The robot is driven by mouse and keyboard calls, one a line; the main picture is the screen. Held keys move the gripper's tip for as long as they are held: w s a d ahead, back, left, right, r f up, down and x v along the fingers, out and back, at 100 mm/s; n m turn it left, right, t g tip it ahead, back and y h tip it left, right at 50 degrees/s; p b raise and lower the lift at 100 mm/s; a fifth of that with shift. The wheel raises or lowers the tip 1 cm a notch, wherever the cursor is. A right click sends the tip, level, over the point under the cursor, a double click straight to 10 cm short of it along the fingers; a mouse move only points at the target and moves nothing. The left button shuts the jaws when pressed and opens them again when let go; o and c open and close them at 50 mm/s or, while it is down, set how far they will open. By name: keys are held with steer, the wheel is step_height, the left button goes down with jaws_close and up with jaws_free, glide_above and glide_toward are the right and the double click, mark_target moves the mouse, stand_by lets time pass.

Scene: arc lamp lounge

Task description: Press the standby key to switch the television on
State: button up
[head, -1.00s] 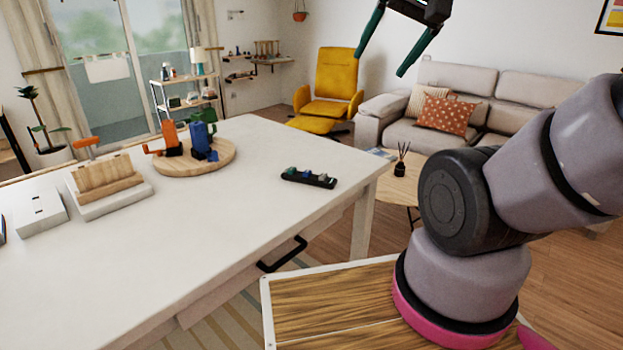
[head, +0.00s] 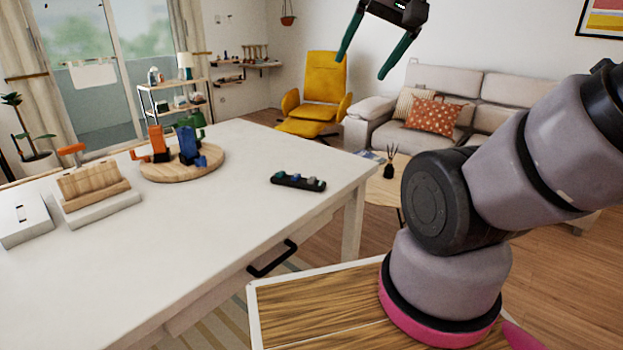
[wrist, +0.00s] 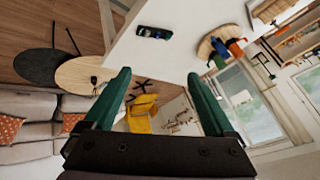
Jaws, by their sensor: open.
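A small black remote-like bar (head: 298,181) with a few coloured keys lies on the white table (head: 230,225), near its right edge. It also shows in the wrist view (wrist: 154,33), too small to tell which key is which. My gripper (head: 366,62) is open and empty, high up at the top of the head view, well above and apart from the bar. Its green fingers are spread wide in the wrist view (wrist: 158,82). No television can be made out.
On the table stand a round wooden board (head: 182,172) with coloured figures and a wooden block holder (head: 93,184). A low round table (head: 385,193) with a reed diffuser, a yellow armchair (head: 322,80) and a sofa (head: 470,95) are beyond. The table's front is clear.

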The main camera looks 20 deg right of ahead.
jaws_close()
stand_by(1.7)
